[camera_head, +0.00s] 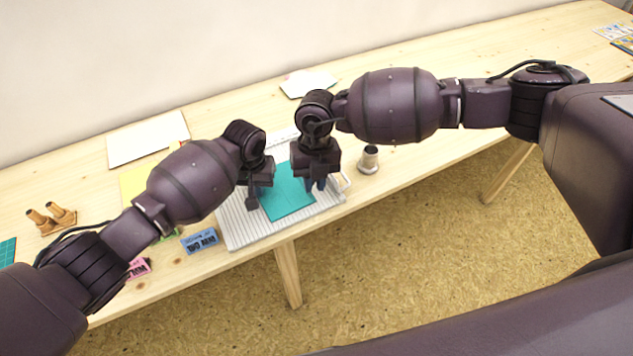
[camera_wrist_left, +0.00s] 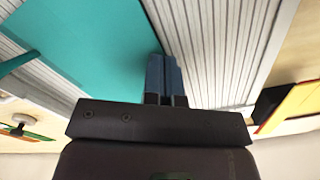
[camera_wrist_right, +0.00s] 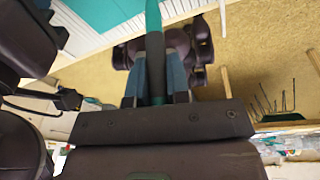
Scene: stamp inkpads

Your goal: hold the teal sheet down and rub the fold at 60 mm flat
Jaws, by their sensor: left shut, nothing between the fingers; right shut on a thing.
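The teal sheet (camera_head: 287,196) lies on a white ribbed board (camera_head: 236,226); it also shows in the left wrist view (camera_wrist_left: 85,40). My left gripper (camera_head: 252,204) is shut and empty at the sheet's left edge. In the left wrist view its blue fingertips (camera_wrist_left: 162,62) overlap the sheet's edge; I cannot tell whether they press on it. My right gripper (camera_head: 318,186) is shut on a dark teal, rod-like tool (camera_wrist_right: 155,45), over the sheet's right part. The tool's tip and the fold line are not clear to see.
The table's front edge is close to the board.

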